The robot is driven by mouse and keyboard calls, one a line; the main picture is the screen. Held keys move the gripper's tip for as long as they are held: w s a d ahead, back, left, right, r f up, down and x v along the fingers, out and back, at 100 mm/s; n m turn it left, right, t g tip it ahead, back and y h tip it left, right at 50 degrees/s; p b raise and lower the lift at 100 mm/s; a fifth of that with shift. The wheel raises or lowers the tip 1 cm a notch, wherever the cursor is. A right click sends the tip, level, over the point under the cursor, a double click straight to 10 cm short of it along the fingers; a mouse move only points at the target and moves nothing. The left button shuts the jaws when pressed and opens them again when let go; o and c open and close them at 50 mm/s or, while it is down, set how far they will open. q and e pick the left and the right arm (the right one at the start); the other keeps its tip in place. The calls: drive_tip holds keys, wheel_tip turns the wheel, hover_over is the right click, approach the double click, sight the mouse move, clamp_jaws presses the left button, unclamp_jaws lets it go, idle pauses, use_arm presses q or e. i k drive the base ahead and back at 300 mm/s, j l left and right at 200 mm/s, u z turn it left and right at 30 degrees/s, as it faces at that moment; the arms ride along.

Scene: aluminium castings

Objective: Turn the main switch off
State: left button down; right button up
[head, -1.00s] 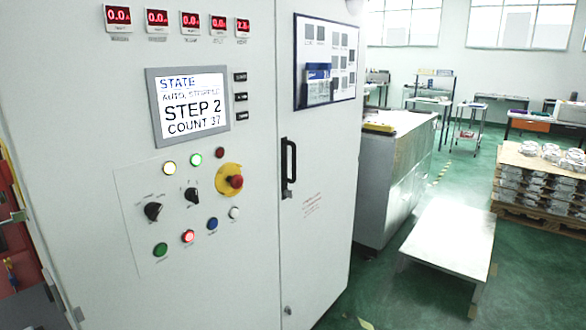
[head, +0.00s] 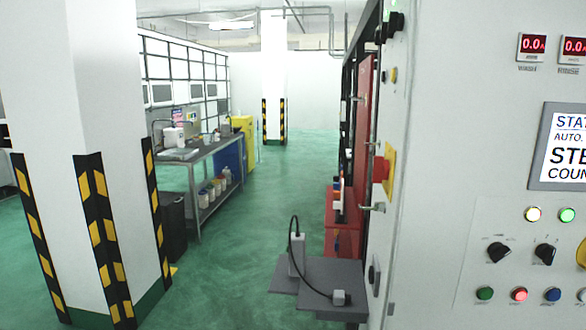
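The grey control cabinet (head: 450,110) fills the right of the head view. On its narrow left side, seen at a steep angle, a red switch handle (head: 380,168) sits on a yellow plate (head: 389,170). This looks like the main switch; its exact setting cannot be read from this angle. On the front, the display (head: 568,150) is lit but cut off by the right edge. Neither of my grippers is in view.
Rotary knobs (head: 498,252) and lit buttons (head: 519,294) are on the cabinet front. A grey platform (head: 325,272) with a cabled device (head: 297,252) stands beside the cabinet. A striped pillar (head: 105,150) is at left. Green floor (head: 230,250) between is clear.

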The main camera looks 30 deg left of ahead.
sight(380, 166)
drive_tip(key=u, duration=0.6)
drive_tip(key=i+l+u, duration=0.1)
drive_tip(key=i, duration=0.35)
